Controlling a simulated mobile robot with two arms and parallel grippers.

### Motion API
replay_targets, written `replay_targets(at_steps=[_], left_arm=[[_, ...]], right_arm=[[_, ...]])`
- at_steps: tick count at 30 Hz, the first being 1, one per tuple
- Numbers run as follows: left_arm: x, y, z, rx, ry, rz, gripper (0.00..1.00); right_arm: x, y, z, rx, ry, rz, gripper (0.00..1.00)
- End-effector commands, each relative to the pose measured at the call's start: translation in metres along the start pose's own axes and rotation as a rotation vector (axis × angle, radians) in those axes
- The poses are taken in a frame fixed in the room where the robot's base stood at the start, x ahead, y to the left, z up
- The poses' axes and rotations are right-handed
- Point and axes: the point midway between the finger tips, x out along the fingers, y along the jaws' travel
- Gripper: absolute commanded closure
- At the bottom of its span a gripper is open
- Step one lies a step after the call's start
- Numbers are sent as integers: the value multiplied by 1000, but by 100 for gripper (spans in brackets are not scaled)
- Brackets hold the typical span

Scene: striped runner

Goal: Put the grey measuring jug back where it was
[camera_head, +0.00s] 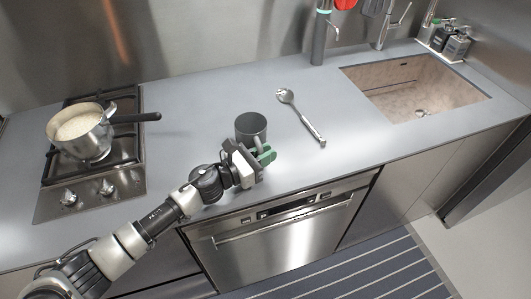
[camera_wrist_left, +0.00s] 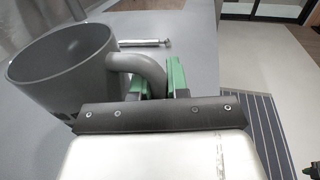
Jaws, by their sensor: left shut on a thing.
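The grey measuring jug (camera_head: 250,127) is upright at the counter, near its front edge, between the stove and the sink. In the left wrist view the jug (camera_wrist_left: 62,68) fills the left side, its handle toward the gripper. My left gripper (camera_head: 264,155) comes from the front left, and its green fingers (camera_wrist_left: 162,78) are shut on the jug's handle. I cannot tell whether the jug's base touches the counter.
A metal spoon (camera_head: 301,117) lies just right of the jug. A pot (camera_head: 80,135) with a long handle stands on the stove at left. The sink (camera_head: 425,85) is at right. Counter left of the jug (camera_head: 190,110) is clear.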

Motion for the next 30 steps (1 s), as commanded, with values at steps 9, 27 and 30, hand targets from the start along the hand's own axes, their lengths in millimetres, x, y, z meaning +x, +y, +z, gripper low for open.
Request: replay_targets(at_steps=[9,27,30], left_arm=[[0,0,-1,0,0,0,60],[-69,0,-2,1,4,1,60],[-89,0,-2,1,3,0,60]], right_arm=[[1,0,0,0,0,0,57],[15,4,3,-4,-2,6,57],[20,4,3,-4,-2,6,57]])
